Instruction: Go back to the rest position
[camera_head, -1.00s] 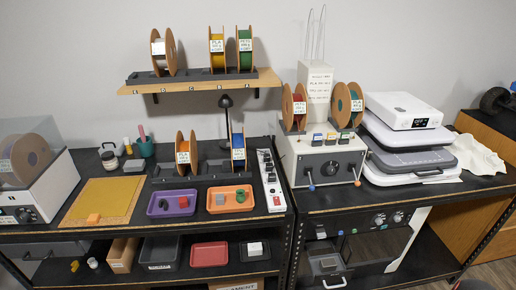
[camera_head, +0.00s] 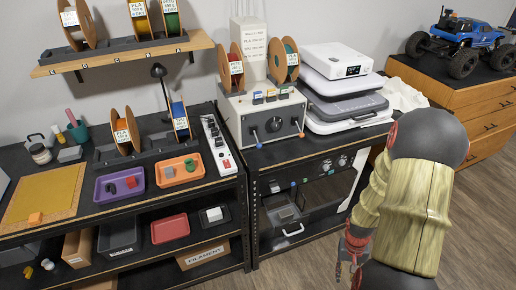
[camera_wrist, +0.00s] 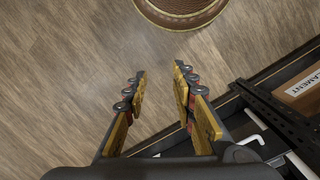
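My gripper (camera_wrist: 160,74) is open and empty in the wrist view, with bare wood floor between its two yellow-padded fingers. In the head view my arm hangs at the right in front of the bench, and the gripper (camera_head: 352,252) at its lower end is partly hidden and small. The gripper touches nothing that I can see.
A black workbench (camera_head: 225,182) with trays, spools and a control box (camera_head: 268,118) stands at the left and middle. A blue RC crawler (camera_head: 462,42) sits on a wooden cabinet (camera_head: 478,108) at the right. Floor is free at the lower right. A round brown object (camera_wrist: 180,12) lies ahead in the wrist view.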

